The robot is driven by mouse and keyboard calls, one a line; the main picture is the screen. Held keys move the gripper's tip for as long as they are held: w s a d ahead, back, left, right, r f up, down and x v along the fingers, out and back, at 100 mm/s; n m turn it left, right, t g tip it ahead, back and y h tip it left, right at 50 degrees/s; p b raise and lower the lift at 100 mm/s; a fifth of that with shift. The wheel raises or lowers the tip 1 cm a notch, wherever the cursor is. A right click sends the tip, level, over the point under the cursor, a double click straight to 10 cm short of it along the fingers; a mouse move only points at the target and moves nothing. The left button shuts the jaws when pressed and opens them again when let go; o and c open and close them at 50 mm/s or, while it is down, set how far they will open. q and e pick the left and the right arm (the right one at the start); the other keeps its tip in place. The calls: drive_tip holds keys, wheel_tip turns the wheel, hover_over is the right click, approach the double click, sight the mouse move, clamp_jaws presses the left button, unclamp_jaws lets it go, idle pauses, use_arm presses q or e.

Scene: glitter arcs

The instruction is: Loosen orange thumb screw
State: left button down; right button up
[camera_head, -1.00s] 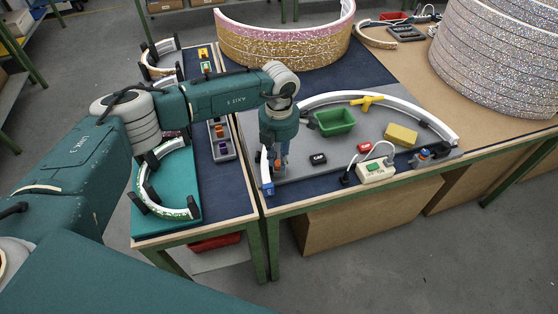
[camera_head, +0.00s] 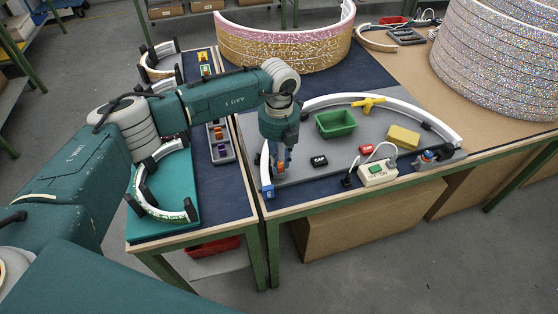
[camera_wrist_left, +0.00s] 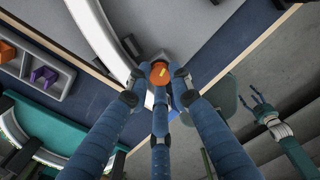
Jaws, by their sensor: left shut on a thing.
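The orange thumb screw (camera_wrist_left: 160,73), with a yellow mark on its head, sits by the end of the white arc strip (camera_wrist_left: 95,30) in the left wrist view. My left gripper (camera_wrist_left: 160,84) is shut on it, with its blue fingers around the head. In the head view, the left gripper (camera_head: 281,168) points down at the near left corner of the grey board (camera_head: 310,183), and a bit of orange shows between its fingers. The white arc (camera_head: 437,121) curves across that board. My right gripper (camera_wrist_left: 250,101) hangs open and empty over the floor in the left wrist view.
On the board are a green bin (camera_head: 335,124), a yellow block (camera_head: 403,137), a black CAM part (camera_head: 319,160) and a switch box (camera_head: 377,173) with a cable. A teal mat (camera_head: 180,227) with another arc lies left. A cardboard box (camera_head: 365,215) stands below.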

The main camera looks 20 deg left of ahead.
use_arm(q)
drive_tip(key=n, duration=0.3)
drive_tip(key=shift+s+f+n, duration=0.15)
drive_tip(key=shift+f+n, duration=0.05)
drive_tip(key=shift+n, duration=0.2)
drive_tip(key=n, duration=0.4)
drive_tip(key=shift+s, duration=0.1)
drive_tip(key=n, duration=0.4)
drive_tip(key=shift+n+p, duration=0.3)
drive_tip(key=shift+n, duration=1.4)
drive_tip(key=shift+f, duration=0.1)
drive_tip(key=c, duration=1.5)
unclamp_jaws()
drive_tip(key=shift+c, duration=0.2)
